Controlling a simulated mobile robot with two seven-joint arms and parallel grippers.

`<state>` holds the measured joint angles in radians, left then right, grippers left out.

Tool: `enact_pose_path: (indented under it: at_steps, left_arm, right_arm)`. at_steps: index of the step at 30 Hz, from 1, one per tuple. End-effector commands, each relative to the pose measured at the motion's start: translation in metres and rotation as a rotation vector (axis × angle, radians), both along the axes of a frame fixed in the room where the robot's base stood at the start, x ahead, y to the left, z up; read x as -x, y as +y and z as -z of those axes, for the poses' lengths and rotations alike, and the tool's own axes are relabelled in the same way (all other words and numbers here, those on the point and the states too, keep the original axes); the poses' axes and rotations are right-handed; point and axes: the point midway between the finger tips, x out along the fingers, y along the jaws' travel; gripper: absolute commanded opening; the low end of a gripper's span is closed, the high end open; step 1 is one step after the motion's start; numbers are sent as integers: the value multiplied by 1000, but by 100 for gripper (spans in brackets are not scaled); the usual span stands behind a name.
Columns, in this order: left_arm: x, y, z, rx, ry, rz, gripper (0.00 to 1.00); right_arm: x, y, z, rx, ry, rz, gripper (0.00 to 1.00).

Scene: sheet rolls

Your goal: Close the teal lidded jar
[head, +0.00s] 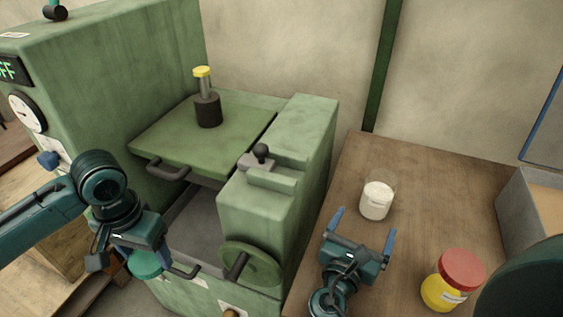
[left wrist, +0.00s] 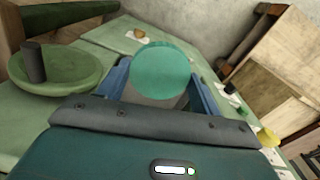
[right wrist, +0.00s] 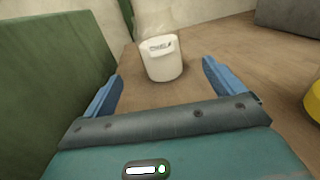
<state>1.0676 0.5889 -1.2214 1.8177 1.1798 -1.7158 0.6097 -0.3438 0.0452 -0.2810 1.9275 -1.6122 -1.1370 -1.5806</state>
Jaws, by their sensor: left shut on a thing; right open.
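My left gripper (head: 140,252) is at the lower left, in front of the green machine, shut on a round teal lid (head: 146,265). The lid shows as a flat teal disc between the blue fingers in the left wrist view (left wrist: 161,70). A clear jar with white contents (head: 376,202) stands upright on the wooden bench, with no lid visible on it. The right wrist view shows the jar (right wrist: 161,60) just beyond the fingers, with dark lettering on its side. My right gripper (head: 363,230) is open and empty, its fingers pointing towards the jar without touching it.
A yellow jar with a red lid (head: 460,275) stands at the right of the bench (head: 420,165). A grey box (head: 520,215) is behind it. The green machine (head: 300,135), with a handwheel (head: 250,262) and projecting handles, stands left of the bench.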

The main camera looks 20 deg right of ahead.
Motion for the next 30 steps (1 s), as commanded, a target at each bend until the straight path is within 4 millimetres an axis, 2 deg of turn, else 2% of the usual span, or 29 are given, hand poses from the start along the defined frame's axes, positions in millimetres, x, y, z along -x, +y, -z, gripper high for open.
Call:
enact_pose_path:
  at_steps: [14,24,30]
  left_arm:
    - [0,0,2,0,0,-1,40]
    - [0,0,-2,0,0,-1,40]
    - [0,0,-3,0,0,0,40]
  right_arm:
    - [-2,-1,2,10,2,-2,94]
    - [-37,-41,1,12,2,-1,94]
    - [-45,-51,2,9,3,-3,94]
